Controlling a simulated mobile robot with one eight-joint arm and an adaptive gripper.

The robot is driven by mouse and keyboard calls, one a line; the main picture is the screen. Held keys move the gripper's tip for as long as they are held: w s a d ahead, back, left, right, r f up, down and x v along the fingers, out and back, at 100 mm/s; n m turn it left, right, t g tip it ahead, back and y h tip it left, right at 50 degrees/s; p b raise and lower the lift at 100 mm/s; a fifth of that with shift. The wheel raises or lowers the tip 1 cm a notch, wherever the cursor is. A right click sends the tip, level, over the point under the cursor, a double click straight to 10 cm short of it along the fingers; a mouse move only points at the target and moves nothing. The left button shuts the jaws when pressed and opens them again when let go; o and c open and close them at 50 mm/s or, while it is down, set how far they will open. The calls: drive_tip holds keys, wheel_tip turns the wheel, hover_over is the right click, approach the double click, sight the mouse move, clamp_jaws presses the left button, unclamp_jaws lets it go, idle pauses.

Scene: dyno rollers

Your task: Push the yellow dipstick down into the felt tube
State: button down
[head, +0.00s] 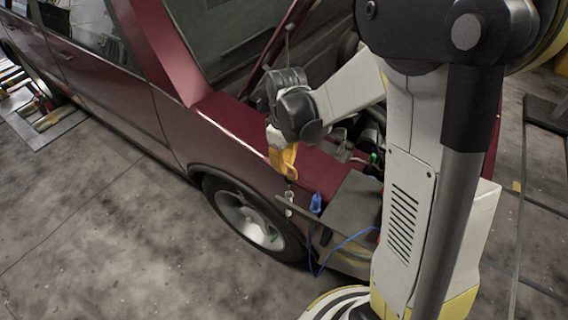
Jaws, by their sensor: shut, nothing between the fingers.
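My gripper (290,177) hangs at the end of my arm, with yellow and white parts showing below a dark wrist. It points down above the car's front wheel, beside the red fender. Its fingers are small here and look closed. I cannot pick out a separate yellow dipstick or the felt tube; my arm covers part of the engine bay. A small pale fitting (289,205) shows just below the fingers; I cannot tell what it is.
The dark red car (230,120) stands with its hood raised. A grey panel (350,210) lies beside the fender, with a blue piece (315,203) and a blue cable (345,241) at its edge. Rollers (45,115) lie at far left. The concrete floor at lower left is clear.

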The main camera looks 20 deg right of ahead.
wheel_tip(320, 180, down, 7)
drive_tip(key=b, duration=0.5)
drive_tip(key=c, duration=2.1)
unclamp_jaws()
drive_tip(key=o, duration=0.6)
drive_tip(key=shift+c, duration=0.2)
drive_tip(key=shift+r, duration=0.1)
drive_tip(key=r, duration=1.2)
drive_tip(key=shift+w+d, duration=0.15)
drive_tip(key=shift+d, duration=0.05)
drive_tip(key=shift+f, duration=0.1)
drive_tip(key=s+r+m+t, duration=0.2)
drive_tip(key=s+m+t, duration=0.1)
drive_tip(key=s, duration=0.3)
drive_tip(key=s+r+m+t+b, duration=0.1)
drive_tip(key=s+m+t, duration=0.3)
drive_tip(key=s, duration=0.3)
drive_tip(key=shift+a+r, duration=0.2)
drive_tip(key=shift+r, duration=0.15)
